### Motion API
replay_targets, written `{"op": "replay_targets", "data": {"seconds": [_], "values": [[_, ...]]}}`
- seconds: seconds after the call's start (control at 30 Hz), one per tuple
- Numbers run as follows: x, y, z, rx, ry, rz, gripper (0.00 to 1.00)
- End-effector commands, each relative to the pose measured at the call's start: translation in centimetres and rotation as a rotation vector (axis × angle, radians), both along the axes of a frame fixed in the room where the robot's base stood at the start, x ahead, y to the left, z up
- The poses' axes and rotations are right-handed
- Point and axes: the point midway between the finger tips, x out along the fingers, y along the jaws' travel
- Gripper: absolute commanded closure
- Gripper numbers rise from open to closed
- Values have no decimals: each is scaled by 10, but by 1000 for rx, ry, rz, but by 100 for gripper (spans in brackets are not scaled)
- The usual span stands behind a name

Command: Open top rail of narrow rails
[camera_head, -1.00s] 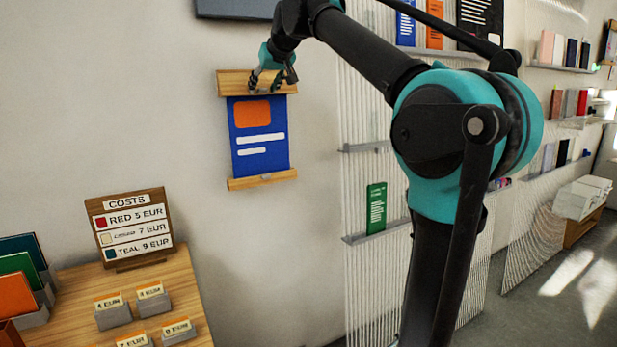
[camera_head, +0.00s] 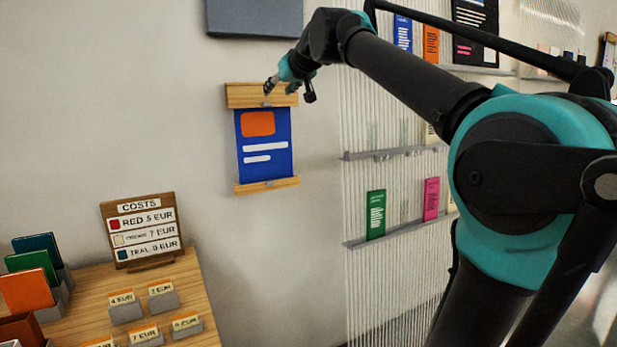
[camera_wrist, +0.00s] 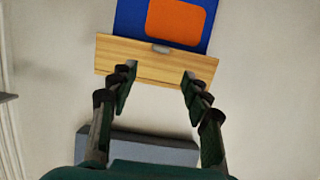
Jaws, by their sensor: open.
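The narrow rails hang on the wall in the head view: a wooden top rail (camera_head: 246,96) and a wooden bottom rail (camera_head: 262,186), with a blue poster (camera_head: 277,163) with an orange block between them. My gripper (camera_head: 289,89) is open and empty, in front of the top rail's right part in the head view. The wrist view shows the scene upside down: the top rail (camera_wrist: 150,60) with a small grey clip (camera_wrist: 160,48) lies beyond the spread fingers of my gripper (camera_wrist: 158,74). Whether the fingertips touch the rail cannot be told.
A dark grey panel (camera_head: 254,17) is on the wall above the rails. A wooden table (camera_head: 90,310) with a cost sign (camera_head: 144,229) and several card holders stands at lower left. A ribbed wall with shelves (camera_head: 395,153) stands to the right. The wall beside the rails is bare.

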Motion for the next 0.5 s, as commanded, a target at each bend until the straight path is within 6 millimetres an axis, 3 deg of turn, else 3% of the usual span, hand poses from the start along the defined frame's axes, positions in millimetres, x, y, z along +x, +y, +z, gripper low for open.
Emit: {"op": "replay_targets", "data": {"seconds": [0.4, 0.5], "values": [[-66, -28, 29, 0, 0, -1, 52], [-59, -28, 7, -5, 24, -3, 52]]}}
